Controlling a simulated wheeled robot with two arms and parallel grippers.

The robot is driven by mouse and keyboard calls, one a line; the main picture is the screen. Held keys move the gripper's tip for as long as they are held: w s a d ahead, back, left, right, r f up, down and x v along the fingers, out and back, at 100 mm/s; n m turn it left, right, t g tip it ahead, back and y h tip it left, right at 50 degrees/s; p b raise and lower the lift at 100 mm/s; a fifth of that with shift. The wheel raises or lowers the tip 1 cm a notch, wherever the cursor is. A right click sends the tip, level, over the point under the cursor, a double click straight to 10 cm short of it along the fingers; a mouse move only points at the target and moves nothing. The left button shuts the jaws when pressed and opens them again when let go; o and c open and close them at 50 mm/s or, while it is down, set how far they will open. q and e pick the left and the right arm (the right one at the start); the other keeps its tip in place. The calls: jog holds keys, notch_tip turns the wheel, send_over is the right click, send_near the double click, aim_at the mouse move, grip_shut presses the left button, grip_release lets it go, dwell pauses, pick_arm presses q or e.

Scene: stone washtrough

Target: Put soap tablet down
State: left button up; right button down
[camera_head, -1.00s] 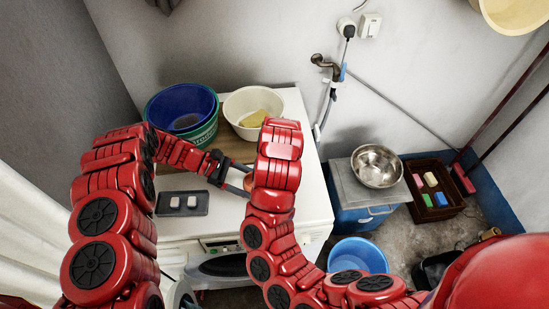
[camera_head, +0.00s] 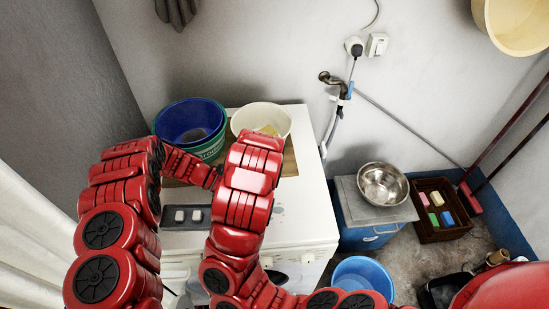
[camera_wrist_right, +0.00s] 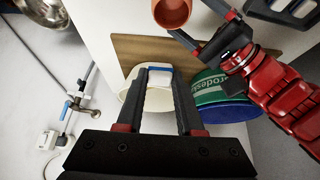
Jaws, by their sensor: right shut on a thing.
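The soap tablet (camera_wrist_right: 159,75), white with a blue edge, is between the fingertips of my right gripper (camera_wrist_right: 161,76). The gripper is shut on it, over the cream bowl (camera_wrist_right: 127,88) in the wrist view; its height above the bowl is unclear. In the head view my right arm hides this gripper and the tablet. My left gripper (camera_wrist_right: 200,28) has its fingers apart beside a reddish-brown cup (camera_wrist_right: 172,13); whether it grips the cup is unclear. A dark tray (camera_head: 199,222) with two white tablets lies on the white machine top.
A blue basin (camera_head: 190,118) in a green one (camera_head: 210,148) stands left of the cream bowl, on a wooden board (camera_head: 289,163). Right are a blue cooler (camera_head: 357,214) with a metal bowl (camera_head: 382,185), and a brown crate (camera_head: 428,236) of coloured blocks. A tap (camera_head: 331,78) is on the wall.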

jog(key=shift+s+a+f, duration=0.15)
jog(key=shift+s+f, duration=0.15)
jog(key=shift+f, duration=1)
jog(key=shift+s+a+f, duration=0.15)
jog(key=shift+s+f, duration=0.2)
jog(key=shift+f, duration=1)
jog(key=shift+s+a+f, duration=0.15)
jog(key=shift+s+f, duration=0.15)
jog(key=shift+f, duration=1)
jog(key=shift+c, duration=2.3)
grip_release()
jog(key=shift+r, duration=0.1)
notch_tip(320, 180, up, 7)
